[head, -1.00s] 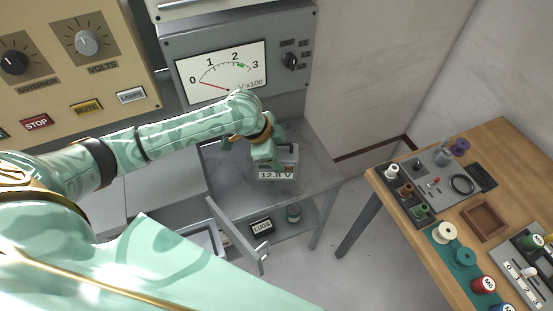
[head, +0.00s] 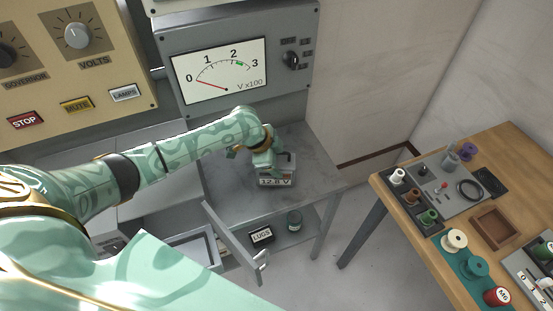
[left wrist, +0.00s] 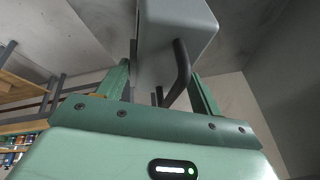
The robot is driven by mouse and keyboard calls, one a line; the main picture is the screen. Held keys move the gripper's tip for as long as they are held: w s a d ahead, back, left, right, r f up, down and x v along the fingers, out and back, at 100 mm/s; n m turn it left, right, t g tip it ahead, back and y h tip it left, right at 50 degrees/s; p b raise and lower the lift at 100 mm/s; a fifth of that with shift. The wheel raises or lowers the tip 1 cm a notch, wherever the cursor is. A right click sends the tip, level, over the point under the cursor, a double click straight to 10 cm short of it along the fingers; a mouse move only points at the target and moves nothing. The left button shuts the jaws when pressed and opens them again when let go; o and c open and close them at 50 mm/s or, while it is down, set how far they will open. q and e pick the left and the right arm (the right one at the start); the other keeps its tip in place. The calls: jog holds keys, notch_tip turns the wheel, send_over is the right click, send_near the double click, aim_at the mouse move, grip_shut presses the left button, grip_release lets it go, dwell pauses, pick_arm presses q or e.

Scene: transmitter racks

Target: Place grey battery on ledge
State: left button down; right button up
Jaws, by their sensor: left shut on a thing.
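The grey battery (head: 276,178), a box with a white "12.8 V" label and a dark handle, is upright at the grey ledge (head: 228,178) below the meter. It also shows in the left wrist view (left wrist: 178,40), with its dark bent handle between the fingers. My left gripper (head: 266,158) is above the battery and shut on it at the handle; it also shows in the left wrist view (left wrist: 162,92). I cannot tell whether the battery's underside touches the ledge. My right gripper is not in view.
A grey meter panel (head: 300,85) stands behind the ledge. Below are a shelf with a "LUGS" box (head: 262,236), a green can (head: 294,220) and an open hinged door (head: 232,238). A wooden table (head: 450,252) with spools and trays is at right. Bare ledge surface surrounds the battery.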

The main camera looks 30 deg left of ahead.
pick_arm(q)
jog(key=shift+c, duration=1.3)
grip_release()
jog(key=p+v, duration=0.3)
jog(key=v, duration=0.9)
jog(key=shift+p, duration=0.4)
